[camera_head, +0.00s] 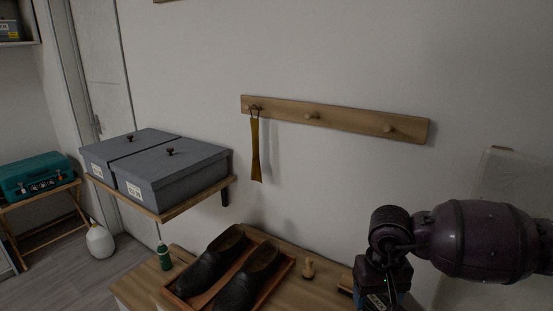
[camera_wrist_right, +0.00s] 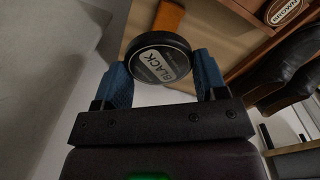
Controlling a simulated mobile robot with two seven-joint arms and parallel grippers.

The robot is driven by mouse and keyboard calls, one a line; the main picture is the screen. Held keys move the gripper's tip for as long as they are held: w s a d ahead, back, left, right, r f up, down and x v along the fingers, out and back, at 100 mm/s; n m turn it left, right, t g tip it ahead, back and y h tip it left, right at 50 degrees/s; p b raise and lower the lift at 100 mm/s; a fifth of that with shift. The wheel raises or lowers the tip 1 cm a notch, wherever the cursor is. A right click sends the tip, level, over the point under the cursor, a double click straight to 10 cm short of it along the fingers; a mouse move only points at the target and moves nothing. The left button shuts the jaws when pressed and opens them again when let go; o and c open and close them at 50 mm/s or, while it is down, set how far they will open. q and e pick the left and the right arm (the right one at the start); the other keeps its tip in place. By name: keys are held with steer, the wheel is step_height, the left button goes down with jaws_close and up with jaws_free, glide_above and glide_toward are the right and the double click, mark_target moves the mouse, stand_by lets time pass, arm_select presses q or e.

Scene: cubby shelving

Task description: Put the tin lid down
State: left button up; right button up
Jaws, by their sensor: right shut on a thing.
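The tin lid (camera_wrist_right: 160,60) is a round black disc with a pale "BLACK" label, in the right wrist view. My right gripper (camera_wrist_right: 163,74) is shut on it, with one blue finger on each side. In the head view my right gripper (camera_head: 383,283) points down at the lower right, over the right part of the wooden bench (camera_head: 318,291). Its fingertips and the lid are hidden or cut off there. I cannot tell how far the lid is above the wood. My left gripper is not in view.
Dark shoes (camera_head: 263,272) sit in a wooden tray. A small wooden knobbed item (camera_head: 308,268) and a green bottle (camera_head: 164,257) stand near it. A round "BROWN" label (camera_wrist_right: 283,11) and an orange-brown object (camera_wrist_right: 168,17) lie near the lid. A peg rail (camera_head: 345,117) is above.

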steer(key=shift+s+f, duration=0.15)
steer(key=shift+w+a+r, duration=0.15)
steer(key=shift+w+r, duration=0.1)
steer(key=shift+r, duration=0.05)
steer(key=s+a+r+m, duration=0.5)
steer(key=a+m, duration=0.2)
steer(key=m, duration=0.3)
steer(key=shift+a, duration=0.2)
step_height(320, 180, down, 16)
steer(key=shift+r+p, duration=0.1)
steer(key=shift+p, duration=0.75)
steer(key=shift+f, duration=1.8)
